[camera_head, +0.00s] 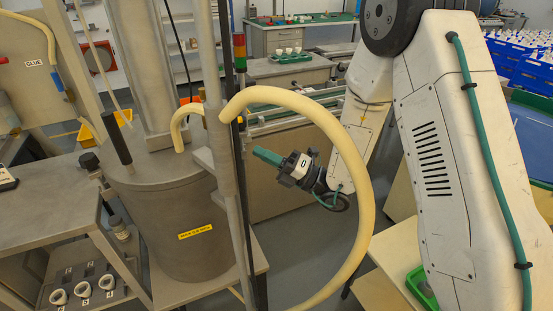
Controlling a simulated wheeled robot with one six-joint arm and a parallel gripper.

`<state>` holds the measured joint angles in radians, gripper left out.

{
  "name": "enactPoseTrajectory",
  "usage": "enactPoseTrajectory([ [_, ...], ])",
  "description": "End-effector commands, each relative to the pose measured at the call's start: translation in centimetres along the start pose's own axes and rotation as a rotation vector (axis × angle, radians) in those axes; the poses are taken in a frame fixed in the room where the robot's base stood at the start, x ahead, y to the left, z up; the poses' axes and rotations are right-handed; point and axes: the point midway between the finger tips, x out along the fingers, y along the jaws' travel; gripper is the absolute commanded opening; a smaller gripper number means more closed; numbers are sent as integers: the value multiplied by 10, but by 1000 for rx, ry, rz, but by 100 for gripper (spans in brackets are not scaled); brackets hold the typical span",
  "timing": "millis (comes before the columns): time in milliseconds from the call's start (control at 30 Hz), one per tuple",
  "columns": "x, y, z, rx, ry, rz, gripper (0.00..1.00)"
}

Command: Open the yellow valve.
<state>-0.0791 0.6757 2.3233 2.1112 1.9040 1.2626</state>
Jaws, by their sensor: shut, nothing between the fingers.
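My gripper (266,156) hangs in the middle of the view, with its teal fingers together and pointing left. It is empty and framed by the loop of a thick cream hose (365,205). I cannot clearly make out a yellow valve.
A large grey metal drum (180,225) with a yellow label stands left of the pole (222,160). A red and green signal light (240,52) rises behind. A grey bench (45,195) is at left. Blue crates (520,65) stand at the far right.

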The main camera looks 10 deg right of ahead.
Motion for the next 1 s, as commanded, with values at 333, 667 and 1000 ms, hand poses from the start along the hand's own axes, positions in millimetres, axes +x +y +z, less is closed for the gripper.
enactPoseTrajectory([
  [333, 58, 1, 17, -2, 0, 2, 0],
  [667, 69, 0, 28, 0, 0, 0, 0],
  [1000, 67, 1, 31, -11, 4, -10, 0],
])
